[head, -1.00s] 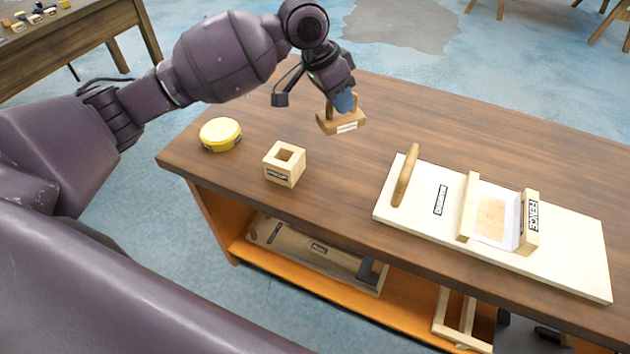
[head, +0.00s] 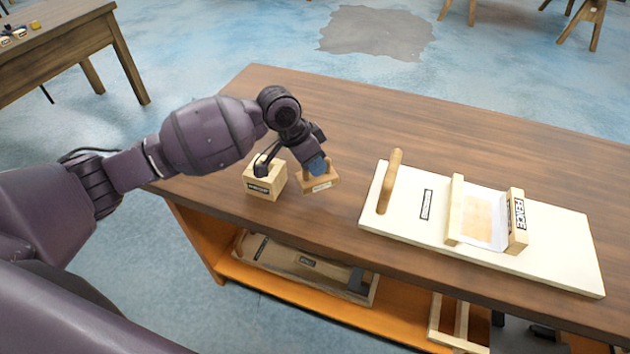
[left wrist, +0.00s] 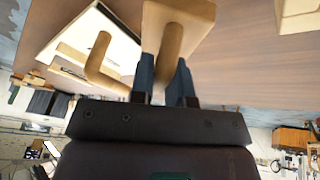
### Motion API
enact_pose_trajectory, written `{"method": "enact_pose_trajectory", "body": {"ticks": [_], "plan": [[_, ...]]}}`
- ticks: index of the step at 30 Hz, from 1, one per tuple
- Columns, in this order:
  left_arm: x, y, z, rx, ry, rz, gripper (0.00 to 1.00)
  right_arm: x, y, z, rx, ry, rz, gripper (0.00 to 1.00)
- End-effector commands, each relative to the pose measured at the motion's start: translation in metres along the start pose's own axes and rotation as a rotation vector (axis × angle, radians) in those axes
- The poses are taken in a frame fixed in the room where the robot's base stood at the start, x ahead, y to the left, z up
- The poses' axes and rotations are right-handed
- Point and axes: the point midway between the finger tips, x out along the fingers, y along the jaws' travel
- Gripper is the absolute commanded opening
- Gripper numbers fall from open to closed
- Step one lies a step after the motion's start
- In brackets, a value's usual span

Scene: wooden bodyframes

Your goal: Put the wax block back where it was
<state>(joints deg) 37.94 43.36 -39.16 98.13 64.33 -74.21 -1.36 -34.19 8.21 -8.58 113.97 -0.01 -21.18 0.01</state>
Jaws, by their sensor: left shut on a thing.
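My left gripper (head: 317,166) is shut on the round peg of a small tan wooden block (head: 320,184), which I take to be the wax block. Its pale label is too small to read. In the left wrist view, the fingers (left wrist: 166,72) grip the peg on both sides, below the block's flat base (left wrist: 180,14). The block is just right of a pale wooden box (head: 262,186) with a dark label. That box had a square hole in its top, which my gripper now mostly covers. I cannot tell whether the block touches the table. My right gripper is not in view.
A white board (head: 555,250) with a wooden handle (head: 390,180), a pale strip (head: 454,210) and a fence block (head: 516,222) lies to the right on the brown table (head: 420,125). The tabletop behind is clear. A shelf below (head: 290,302) holds wooden pieces.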

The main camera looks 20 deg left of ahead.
Motion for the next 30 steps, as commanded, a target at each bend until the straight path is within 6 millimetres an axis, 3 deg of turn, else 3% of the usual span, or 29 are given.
{"method": "enact_pose_trajectory", "body": {"ticks": [5, 15, 28, 29, 30], "plan": [[0.009, -0.001, 0.004, 0.000, 0.000, 0.001, 0.00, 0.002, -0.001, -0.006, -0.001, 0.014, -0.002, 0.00], [0.053, -0.009, 0.022, 0.000, -0.001, 0.001, 0.00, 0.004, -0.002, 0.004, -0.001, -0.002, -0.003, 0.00], [0.057, -0.009, 0.023, 0.000, 0.001, 0.000, 0.00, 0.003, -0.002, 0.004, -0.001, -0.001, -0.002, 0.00], [0.056, -0.009, 0.023, 0.000, 0.001, -0.001, 0.21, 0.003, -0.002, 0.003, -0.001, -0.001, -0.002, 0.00], [0.056, -0.009, 0.023, 0.001, 0.001, -0.001, 0.27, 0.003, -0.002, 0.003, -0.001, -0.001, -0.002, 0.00]]}}
